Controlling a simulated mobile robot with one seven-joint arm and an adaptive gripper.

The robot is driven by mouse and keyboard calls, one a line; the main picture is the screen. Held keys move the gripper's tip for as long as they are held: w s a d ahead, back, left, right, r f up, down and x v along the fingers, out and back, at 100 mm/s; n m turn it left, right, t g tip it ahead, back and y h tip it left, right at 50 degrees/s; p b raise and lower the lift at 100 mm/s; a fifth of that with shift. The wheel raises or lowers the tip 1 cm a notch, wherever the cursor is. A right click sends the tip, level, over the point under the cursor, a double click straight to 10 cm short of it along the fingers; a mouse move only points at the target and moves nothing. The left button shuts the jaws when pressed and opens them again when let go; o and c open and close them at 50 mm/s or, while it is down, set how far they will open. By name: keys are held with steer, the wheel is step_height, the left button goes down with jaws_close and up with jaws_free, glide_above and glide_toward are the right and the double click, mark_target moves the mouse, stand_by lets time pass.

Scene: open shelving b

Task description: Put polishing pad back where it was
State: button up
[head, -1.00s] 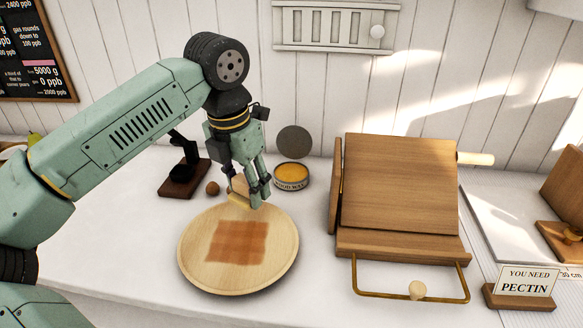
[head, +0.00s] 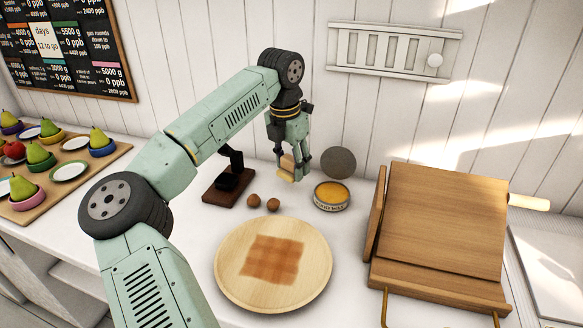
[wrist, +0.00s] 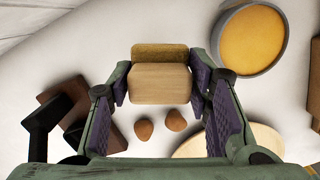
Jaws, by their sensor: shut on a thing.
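The polishing pad (wrist: 160,82) is a light wooden block with a yellow-brown pad along one side. My gripper (head: 291,165) is shut on it and holds it above the white counter, behind two small brown balls; its fingers (wrist: 157,90) flank the block in the wrist view. An open tin of orange-yellow wax (head: 332,196) stands to the right of the gripper, with a round grey lid (head: 338,163) upright behind it. A round wooden board (head: 228,272) with a reddish-brown checked patch (head: 273,260) lies in front of the gripper.
The two brown balls (head: 263,203) lie between the board and the gripper. A dark stand (head: 228,187) is at left. A wooden slanted box (head: 440,220) stands at right. Pears, cups and plates sit on a wooden tray (head: 105,160) at far left. The wall is close behind.

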mark_target(291, 174)
steer(key=shift+w, duration=0.6)
steer(key=shift+s+f+p, duration=0.1)
steer(key=shift+f+p, duration=0.55)
steer(key=shift+f, duration=1.15)
steer(key=shift+f, duration=0.2)
steer(key=o, duration=1.2)
steer(key=r, duration=0.4)
steer(key=r+b, duration=0.1)
steer(key=r, duration=0.3)
steer(key=s+a+r, duration=0.1)
steer(key=r, duration=0.3)
steer(key=shift+r, duration=0.2)
